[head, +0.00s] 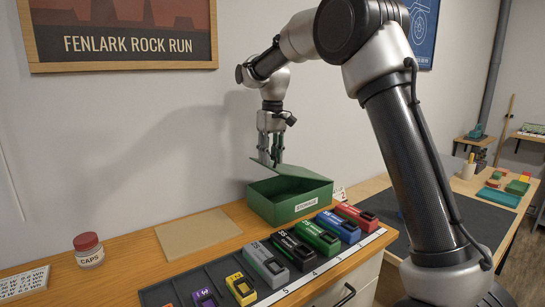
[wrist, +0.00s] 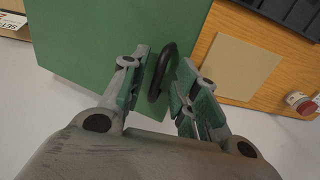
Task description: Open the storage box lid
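The green storage box (head: 305,208) sits on the wooden bench top, its "STORAGE" label facing front. Its green lid (head: 290,170) is partly raised, tilted up at its left side, with the dark inside of the box showing below. In the wrist view the lid (wrist: 100,40) fills much of the picture and carries a black handle (wrist: 158,75). My gripper (head: 270,158) is over the lid's raised side. In the wrist view its fingers (wrist: 163,85) are apart, one on each side of the handle, with gaps visible; any contact is hard to tell.
A row of coloured labelled cases (head: 318,237) lies in a dark tray in front of the box. A tan mat (head: 198,232) and a red-capped jar (head: 88,250) are to the left. The wall is close behind my gripper.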

